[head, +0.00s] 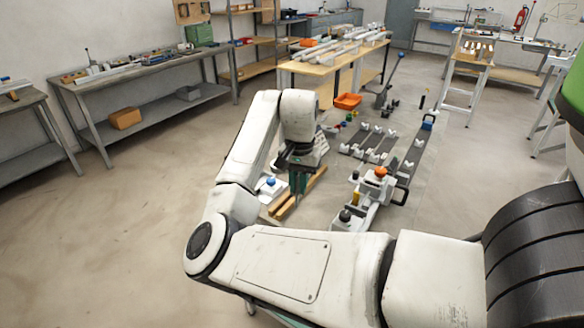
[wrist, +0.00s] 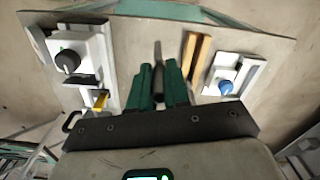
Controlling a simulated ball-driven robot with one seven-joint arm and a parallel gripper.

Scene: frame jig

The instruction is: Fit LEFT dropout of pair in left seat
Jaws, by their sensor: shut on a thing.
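My gripper (wrist: 158,80) has green fingers, shut on a narrow dark part (wrist: 158,54) that stands out between the tips. I cannot tell from its shape whether this is the left dropout. In the head view my gripper (head: 298,180) points down at the jig, and the arm hides what it holds. A light grey fixture with a black knob (wrist: 68,60) and a yellow piece (wrist: 100,98) is left of the fingers in the wrist view. A fixture with a blue knob (wrist: 226,87) is on the right. Neither is clearly the left seat.
Wooden strips (wrist: 200,54) lie close right of the fingers. In the head view, an orange knob (head: 380,171) tops a fixture right of my gripper, with rails and white blocks (head: 366,144) behind. The floor at left is clear.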

